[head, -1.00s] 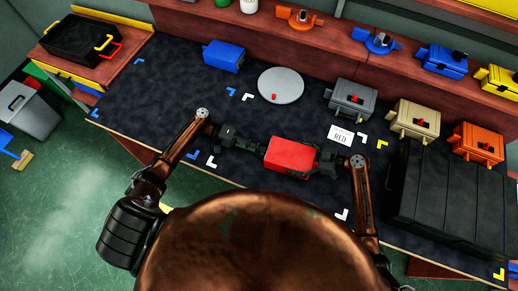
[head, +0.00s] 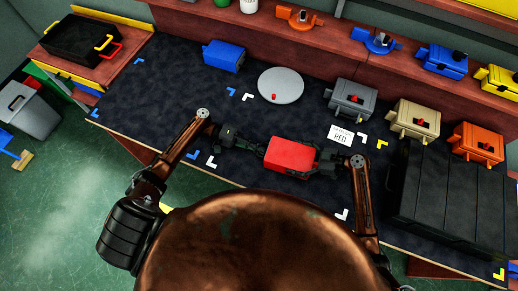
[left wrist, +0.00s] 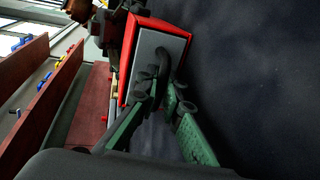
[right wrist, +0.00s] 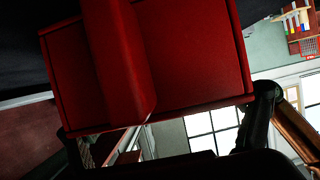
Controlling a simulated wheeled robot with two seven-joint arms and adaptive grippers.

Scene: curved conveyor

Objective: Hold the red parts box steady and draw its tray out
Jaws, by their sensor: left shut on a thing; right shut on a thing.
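The red parts box (head: 291,154) lies on the dark mat between my two grippers. In the left wrist view, its grey tray front (left wrist: 158,55) with a dark curved handle (left wrist: 161,68) faces my left gripper (left wrist: 165,88). My left gripper, also in the head view (head: 260,148), is shut on that handle. My right gripper (head: 322,161) is shut on the box from its right side. The red box fills much of the right wrist view (right wrist: 190,55). No drawn-out length of tray shows clearly.
A card reading RED (head: 340,135) lies behind the box. A grey round plate (head: 281,86), a blue box (head: 224,56) and a grey box (head: 351,98) stand farther back. A black ribbed case (head: 447,199) stands to the right. The mat left of my left gripper is clear.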

